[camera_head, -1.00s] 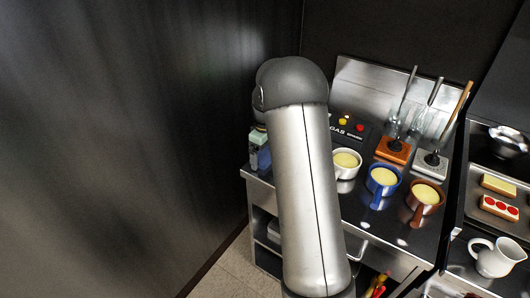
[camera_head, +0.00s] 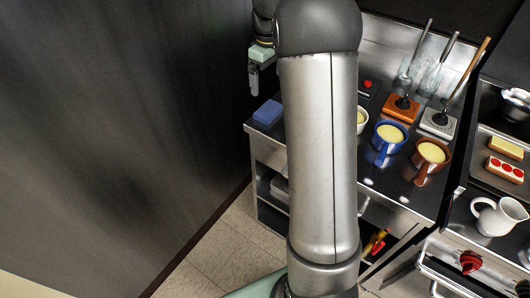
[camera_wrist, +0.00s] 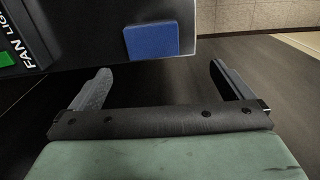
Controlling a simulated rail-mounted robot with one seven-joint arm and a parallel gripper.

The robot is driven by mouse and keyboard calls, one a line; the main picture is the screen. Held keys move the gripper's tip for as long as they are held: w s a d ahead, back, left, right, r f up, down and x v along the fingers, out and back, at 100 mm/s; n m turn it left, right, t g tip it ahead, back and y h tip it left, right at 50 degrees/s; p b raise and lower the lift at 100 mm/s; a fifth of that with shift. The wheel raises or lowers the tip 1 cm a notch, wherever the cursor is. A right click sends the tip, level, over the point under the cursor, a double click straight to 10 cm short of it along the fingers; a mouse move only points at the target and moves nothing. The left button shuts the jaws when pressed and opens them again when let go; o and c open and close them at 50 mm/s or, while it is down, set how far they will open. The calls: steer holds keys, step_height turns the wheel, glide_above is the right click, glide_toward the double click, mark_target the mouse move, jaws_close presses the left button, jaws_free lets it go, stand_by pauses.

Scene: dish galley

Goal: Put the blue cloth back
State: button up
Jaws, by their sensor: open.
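The blue cloth (camera_head: 268,113) is a folded blue block lying flat on the left end of the steel counter (camera_head: 262,133). In the wrist view the cloth (camera_wrist: 152,40) lies near the edge of a dark surface, beyond the fingertips. My gripper (camera_head: 254,78) is above the cloth and slightly left of it in the head view, apart from it. In the wrist view my gripper (camera_wrist: 160,70) has its two fingers wide apart with nothing between them. My arm hides part of the counter right of the cloth.
A white cup (camera_head: 362,121), a blue mug (camera_head: 387,143) and a brown mug (camera_head: 428,160) stand on the counter. Utensils stand behind them on an orange block (camera_head: 402,108) and a pale block (camera_head: 438,123). A dark wall (camera_head: 120,110) is at left.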

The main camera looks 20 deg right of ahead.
steer(key=s+a+r+m, duration=0.2)
steer(key=s+a, duration=0.8)
steer(key=s, duration=0.3)
steer(key=s+a+f+m, duration=0.1)
steer(key=s+a+f, duration=0.1)
steer(key=s, duration=0.7)
steer(key=s+a+f+m, duration=0.2)
steer(key=s+a+f, duration=0.1)
steer(key=s, duration=0.6)
steer(key=shift+s+a+f+m+t, duration=0.15)
steer(key=shift+a+f+m+t, duration=0.15)
steer(key=shift+a, duration=0.15)
